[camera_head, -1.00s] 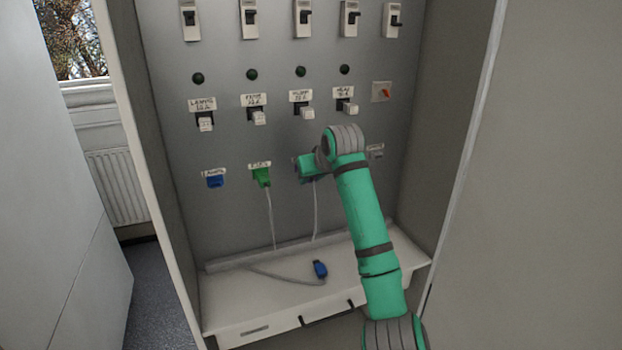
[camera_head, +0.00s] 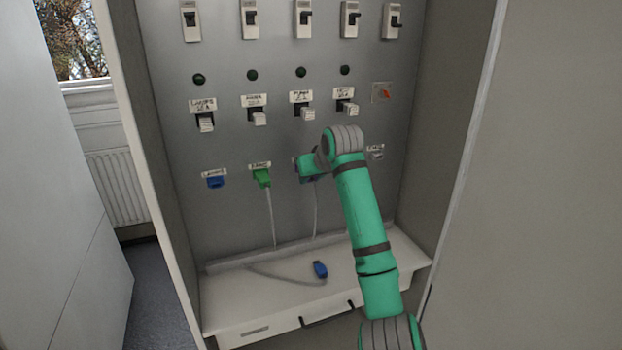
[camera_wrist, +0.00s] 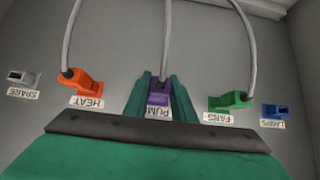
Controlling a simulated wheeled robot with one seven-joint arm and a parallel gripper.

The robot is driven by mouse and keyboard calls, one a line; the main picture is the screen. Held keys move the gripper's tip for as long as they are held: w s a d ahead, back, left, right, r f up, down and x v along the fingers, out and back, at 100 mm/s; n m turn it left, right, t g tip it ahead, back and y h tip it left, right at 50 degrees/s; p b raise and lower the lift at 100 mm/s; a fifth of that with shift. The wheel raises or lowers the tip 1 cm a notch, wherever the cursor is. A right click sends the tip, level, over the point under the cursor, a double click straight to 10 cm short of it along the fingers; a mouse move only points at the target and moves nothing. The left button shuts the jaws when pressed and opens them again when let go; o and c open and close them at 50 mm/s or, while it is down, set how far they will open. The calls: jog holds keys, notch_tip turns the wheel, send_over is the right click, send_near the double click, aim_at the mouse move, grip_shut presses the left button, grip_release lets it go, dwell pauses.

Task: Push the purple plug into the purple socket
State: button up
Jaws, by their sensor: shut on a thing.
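The purple plug (camera_wrist: 158,98) sits between the fingers of my gripper (camera_wrist: 160,85) in the wrist view, with its grey cable leading up and away. My gripper is shut on it, close against the grey panel. A label reading PUM, partly covered, lies just beyond the plug, upside down in this view. The purple socket is hidden behind the plug and fingers, so I cannot tell how deep the plug sits. In the head view my gripper (camera_head: 304,167) is at the panel, right of the green plug, and my wrist hides most of the purple plug.
The green plug (camera_head: 262,178) is in the panel at left, with the blue socket (camera_head: 215,181) beyond it. An orange plug (camera_wrist: 83,88) is on the other side of my gripper. A loose blue plug (camera_head: 320,269) lies on the white shelf (camera_head: 230,307). Switches (camera_head: 307,112) are above.

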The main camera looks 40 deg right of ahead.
jog(key=shift+w+d, duration=0.1)
jog(key=shift+w, duration=0.4)
dwell(0.4)
jog(key=o, duration=0.9)
jog(key=v, duration=1.1)
